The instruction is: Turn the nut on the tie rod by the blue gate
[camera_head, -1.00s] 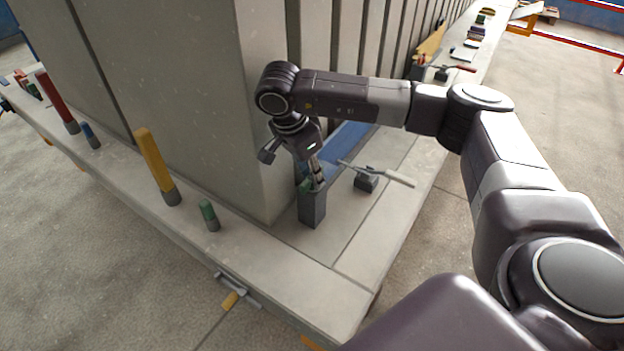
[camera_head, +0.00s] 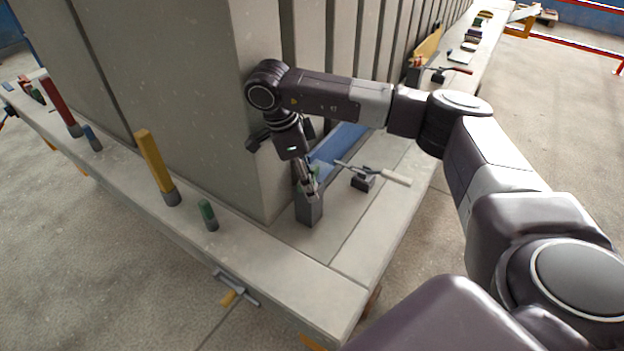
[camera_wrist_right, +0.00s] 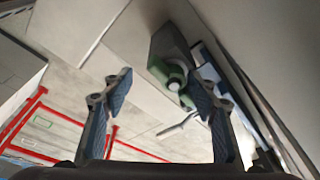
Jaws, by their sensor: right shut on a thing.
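My right gripper (camera_head: 309,186) reaches down to the top of a grey block (camera_head: 309,211) at the corner of the tall concrete panels. A green nut (camera_wrist_right: 172,74) shows between its two fingers in the right wrist view, closer to the right-hand finger. The gripper is shut on this nut. In the head view the fingers partly hide the nut. The blue gate (camera_head: 339,142) is a long bar lying along the foot of the panels, just behind the block. The tie rod itself cannot be made out clearly. My left gripper is not in view.
A clamp with a pale handle (camera_head: 396,178) stands on a dark block right of the gripper. The concrete panel (camera_head: 262,120) rises close on the left. A yellow post (camera_head: 153,162) and a short green post (camera_head: 208,213) stand on the left ledge.

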